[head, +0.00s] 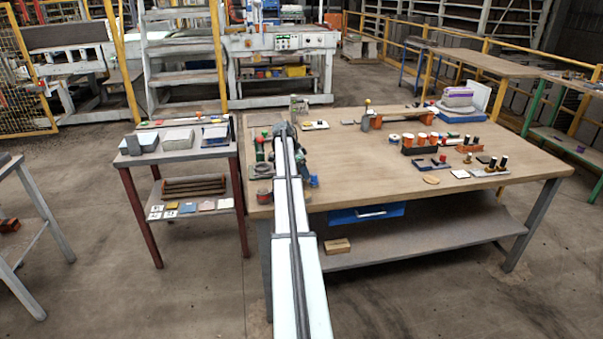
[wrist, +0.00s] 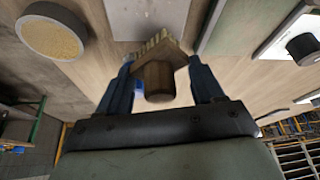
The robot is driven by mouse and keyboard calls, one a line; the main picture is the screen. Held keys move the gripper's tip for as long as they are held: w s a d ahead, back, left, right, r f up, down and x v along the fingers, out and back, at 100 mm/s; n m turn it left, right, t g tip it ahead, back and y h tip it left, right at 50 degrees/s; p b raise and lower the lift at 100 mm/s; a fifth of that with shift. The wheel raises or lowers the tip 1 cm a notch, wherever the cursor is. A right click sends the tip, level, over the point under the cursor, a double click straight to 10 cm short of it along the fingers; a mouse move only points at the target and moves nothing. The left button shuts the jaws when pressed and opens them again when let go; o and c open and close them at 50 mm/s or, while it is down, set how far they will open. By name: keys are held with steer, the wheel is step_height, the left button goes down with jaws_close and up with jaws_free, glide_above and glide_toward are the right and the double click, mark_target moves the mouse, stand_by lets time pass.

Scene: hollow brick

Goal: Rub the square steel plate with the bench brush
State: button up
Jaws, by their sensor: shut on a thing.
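My gripper (wrist: 163,72) is shut on the bench brush (wrist: 158,80), which has a wooden body and pale bristles, in the wrist view. The bristles point away from my palm, toward a light grey square steel plate (wrist: 148,16) at the top edge. The bristle tips look close to the plate's near edge; I cannot tell whether they touch it. Only part of the plate shows. In the head view my arm reaches to the left end of the wooden bench (head: 400,150), and it hides the brush.
A round tin with a tan filling (wrist: 52,36) is left of the plate in the wrist view. A green-grey block (wrist: 228,26) stands to the right. In the head view, orange-and-white cylinders (head: 421,139) stand in a dark rack on the right.

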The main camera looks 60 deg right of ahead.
steer(key=shift+r, duration=2.3)
steer(key=shift+r, duration=0.15)
steer(key=shift+r, duration=1.4)
steer(key=shift+a, duration=0.1)
